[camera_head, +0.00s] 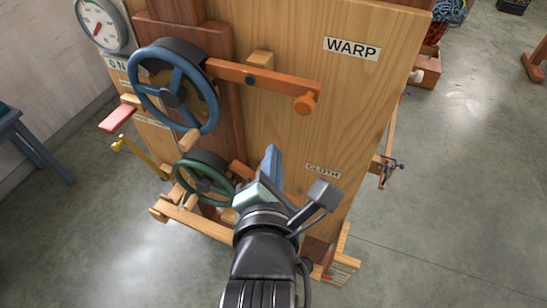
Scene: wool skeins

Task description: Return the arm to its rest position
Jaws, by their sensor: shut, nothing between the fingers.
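My gripper (272,172) is near the middle of the head view, at the end of my dark arm that rises from the bottom edge. It points away from me, toward the wooden panel (370,110) of the loom-like machine. Its blue-grey fingers look shut and hold nothing. It is to the right of a small green handwheel (188,180) and left of the CLOTH label (322,171). I cannot tell whether it touches the panel behind it.
A blue handwheel (143,82), an orange lever (262,82) and a gauge (103,24) are on the machine above. A blue stool (35,150) stands at left. A wooden box of wool (426,65) is at upper right. Grey floor (460,200) is open on the right.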

